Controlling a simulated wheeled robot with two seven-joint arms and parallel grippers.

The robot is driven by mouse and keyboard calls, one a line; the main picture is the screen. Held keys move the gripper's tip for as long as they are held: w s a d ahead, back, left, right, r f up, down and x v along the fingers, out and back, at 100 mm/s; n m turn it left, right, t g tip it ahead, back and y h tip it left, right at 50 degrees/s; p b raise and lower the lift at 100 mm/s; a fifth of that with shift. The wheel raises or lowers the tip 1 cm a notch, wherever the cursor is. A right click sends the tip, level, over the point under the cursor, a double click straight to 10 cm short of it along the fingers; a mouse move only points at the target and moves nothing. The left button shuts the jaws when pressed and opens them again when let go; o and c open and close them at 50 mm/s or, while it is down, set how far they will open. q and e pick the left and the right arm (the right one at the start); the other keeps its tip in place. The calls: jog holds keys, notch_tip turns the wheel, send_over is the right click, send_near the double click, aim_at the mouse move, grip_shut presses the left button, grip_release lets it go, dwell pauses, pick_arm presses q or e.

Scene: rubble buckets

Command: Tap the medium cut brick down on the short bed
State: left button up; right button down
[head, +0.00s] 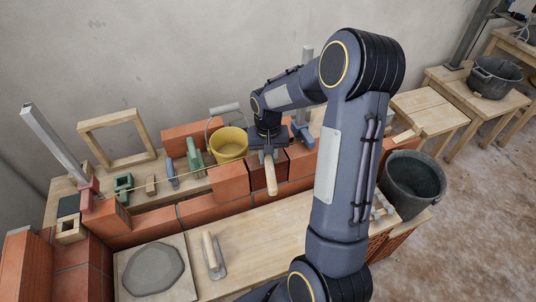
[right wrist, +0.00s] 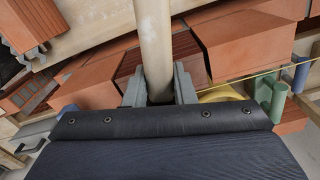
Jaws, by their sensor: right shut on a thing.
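My right gripper (head: 268,148) is shut on a tool with a pale wooden handle (head: 271,174), over the brick wall. The right wrist view shows the handle (right wrist: 155,45) between both fingers (right wrist: 160,92); the tool's other end is hidden. A dark-shaded brick (right wrist: 127,66) sits in the course behind the handle, beside a larger orange-red brick (right wrist: 240,42). In the head view, bricks (head: 298,160) show beside the gripper. I cannot tell which is the medium cut brick, nor see the short bed's mortar. The left gripper is not in view.
A yellow bucket (head: 229,143) stands behind the wall. A string line (head: 160,175) runs along it. A trowel (head: 211,253) and a mortar board (head: 188,284) lie in front. A dark bucket (head: 413,184) stands right of my arm. The plank between has clear room.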

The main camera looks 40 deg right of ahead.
jog(key=shift+f+b, duration=0.3)
jog(key=shift+f, duration=0.35)
jog(key=shift+r+p, duration=1.4)
jog(key=shift+r, duration=0.45)
jog(key=shift+f, duration=0.1)
